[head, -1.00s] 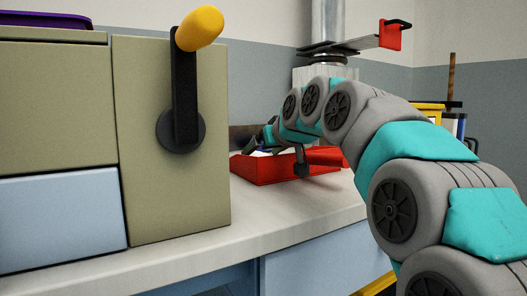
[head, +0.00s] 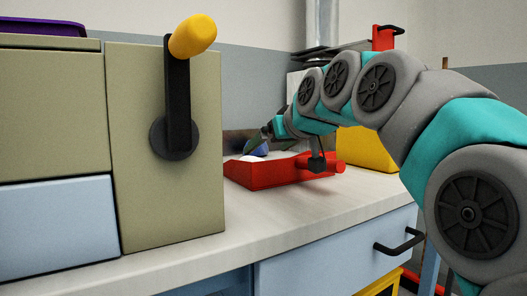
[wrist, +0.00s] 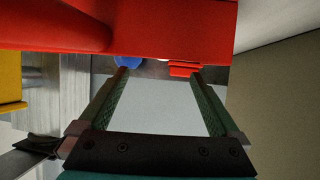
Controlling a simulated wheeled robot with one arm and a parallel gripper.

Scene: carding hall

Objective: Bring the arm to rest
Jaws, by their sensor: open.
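My arm reaches in from the right in the head view, bent over the worktop. My gripper (head: 268,134) is small there, just above the far left part of a red tray (head: 265,176), partly hidden by my wrist. In the wrist view my gripper (wrist: 158,74) shows two green ridged fingers spread wide apart, with nothing held between them. The red tray (wrist: 150,30) fills the top of that view. I cannot tell whether a finger touches anything.
An olive machine casing (head: 185,215) with a yellow-knobbed crank (head: 180,100) stands left of the tray. A yellow box (head: 365,150) is behind my arm. The worktop (head: 290,215) is clear in front of the tray. A blue drawer with a black handle (head: 398,240) lies below.

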